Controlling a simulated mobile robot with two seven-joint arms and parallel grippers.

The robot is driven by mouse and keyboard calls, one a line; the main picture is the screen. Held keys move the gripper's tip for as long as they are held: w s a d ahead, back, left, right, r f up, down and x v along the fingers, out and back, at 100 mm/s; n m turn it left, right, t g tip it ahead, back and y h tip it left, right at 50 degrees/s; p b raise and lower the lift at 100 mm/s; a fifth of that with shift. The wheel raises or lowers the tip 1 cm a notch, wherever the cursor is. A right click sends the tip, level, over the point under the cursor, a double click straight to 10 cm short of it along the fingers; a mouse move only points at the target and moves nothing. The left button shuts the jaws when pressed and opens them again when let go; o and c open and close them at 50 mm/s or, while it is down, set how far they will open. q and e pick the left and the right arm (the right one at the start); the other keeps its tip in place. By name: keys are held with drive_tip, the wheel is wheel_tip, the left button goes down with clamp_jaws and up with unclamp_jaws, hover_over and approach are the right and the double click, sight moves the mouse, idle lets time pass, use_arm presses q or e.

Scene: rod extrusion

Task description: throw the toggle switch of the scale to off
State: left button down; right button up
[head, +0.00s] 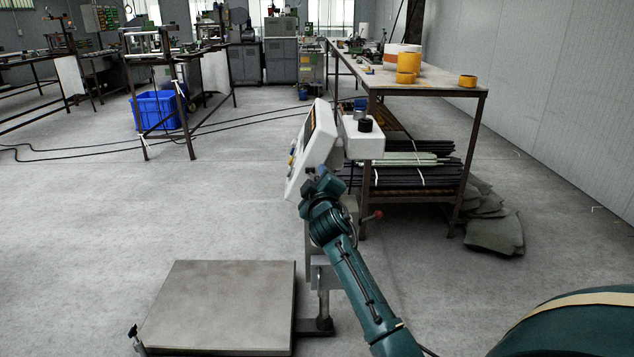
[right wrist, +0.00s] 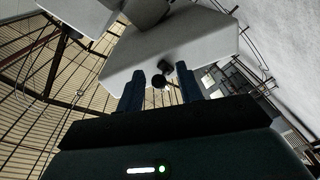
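The scale's white display head (head: 317,143) sits tilted on its column, above and behind the flat grey weighing platform (head: 262,303). My right gripper (head: 316,182) is up against the lower part of this head in the head view. In the right wrist view the gripper (right wrist: 160,88) has its two blue fingers apart, pointing at the pale underside of a housing (right wrist: 205,45). A small dark switch-like part (right wrist: 159,81) shows between the fingertips. I cannot tell which way it is thrown or whether a finger touches it. The switch is hidden in the head view. My left gripper is not in view.
A workbench (head: 440,85) with orange and white rolls stands behind the scale, with bundled rods (head: 410,175) on its lower shelf. A blue crate (head: 158,110) stands at the back left. A cable runs across the floor. The floor left of the scale is clear.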

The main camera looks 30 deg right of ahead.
drive_tip(key=shift+w+d, duration=0.1)
drive_tip(key=shift+w, duration=0.1)
clamp_jaws()
idle(0.3)
